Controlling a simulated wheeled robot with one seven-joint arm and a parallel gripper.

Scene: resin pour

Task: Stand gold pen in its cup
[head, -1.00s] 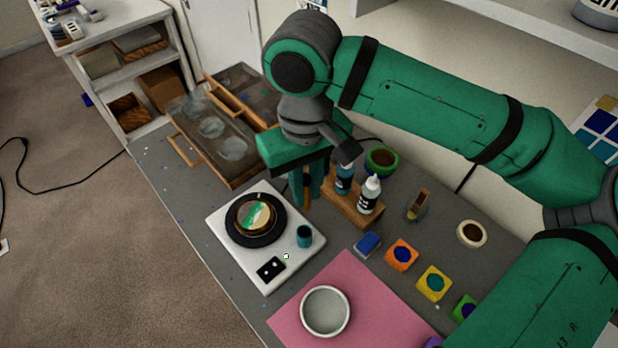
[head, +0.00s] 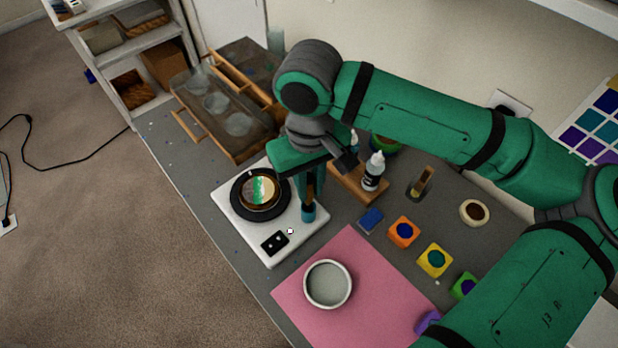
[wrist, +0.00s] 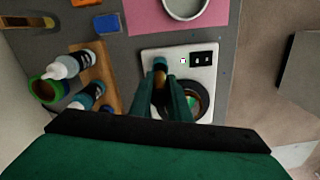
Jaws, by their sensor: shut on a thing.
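The gold pen (head: 309,190) is a brownish-gold stick held upright between the fingers of my gripper (head: 309,197). It also shows between the fingers in the wrist view (wrist: 159,82). A small teal cup (head: 308,214) stands at the right edge of the white turntable unit (head: 297,232). My gripper is shut on the pen directly above the cup, with the fingertips close to its rim. The cup shows just beyond the fingertips in the wrist view (wrist: 160,62). The pen's lower end is hidden, so I cannot tell whether it is inside the cup.
A wooden rack with bottles (head: 373,172) stands close to the right of my gripper. The black turntable (head: 239,207) with a round coloured piece is to the left. A blue block (head: 370,220) and a pink mat (head: 370,310) with a pale bowl (head: 328,305) lie in front.

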